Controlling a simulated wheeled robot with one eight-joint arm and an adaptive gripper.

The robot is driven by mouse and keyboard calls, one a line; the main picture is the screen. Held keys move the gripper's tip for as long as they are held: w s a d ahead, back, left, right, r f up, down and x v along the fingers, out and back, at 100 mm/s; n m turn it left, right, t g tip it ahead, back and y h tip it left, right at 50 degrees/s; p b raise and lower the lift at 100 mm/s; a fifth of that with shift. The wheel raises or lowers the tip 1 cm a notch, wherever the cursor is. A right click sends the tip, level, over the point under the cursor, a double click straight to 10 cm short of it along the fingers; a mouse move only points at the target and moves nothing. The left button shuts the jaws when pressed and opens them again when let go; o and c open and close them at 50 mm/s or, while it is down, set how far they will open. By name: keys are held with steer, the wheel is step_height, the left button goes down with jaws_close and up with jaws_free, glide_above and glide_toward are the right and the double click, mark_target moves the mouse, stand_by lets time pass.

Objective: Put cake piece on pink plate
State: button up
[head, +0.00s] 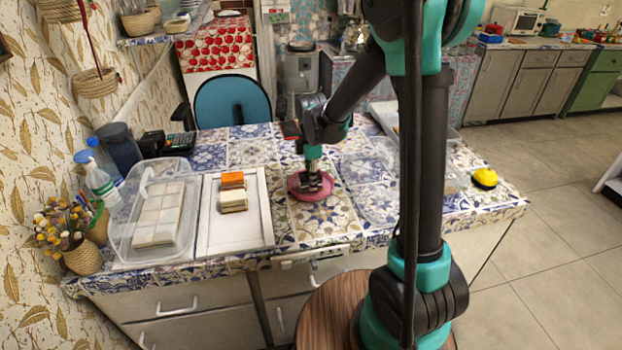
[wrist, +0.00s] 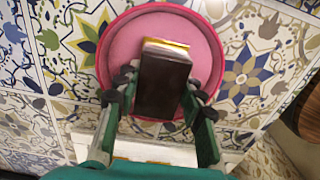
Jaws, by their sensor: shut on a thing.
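The pink plate (head: 296,191) lies on the tiled counter, under my gripper (head: 312,186). In the wrist view the plate (wrist: 122,45) fills the upper middle. My gripper (wrist: 160,92) is shut on a cake piece (wrist: 162,82) with a dark brown face and a pale yellowish edge. The fingers grip it from both sides, over the plate. I cannot tell whether its underside touches the plate. In the head view the held piece is mostly hidden by the gripper.
A white tray (head: 259,228) left of the plate carries an orange-topped piece (head: 232,180) and a pale layered piece (head: 233,202). A clear container (head: 125,240) stands further left. A yellow object (head: 485,177) sits at the counter's right end. Tiles around the plate are bare.

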steer(key=shift+f, duration=0.15)
steer(key=o, duration=1.2)
steer(key=shift+c, duration=0.2)
step_height(320, 180, up, 12)
steer(key=shift+r, duration=0.2)
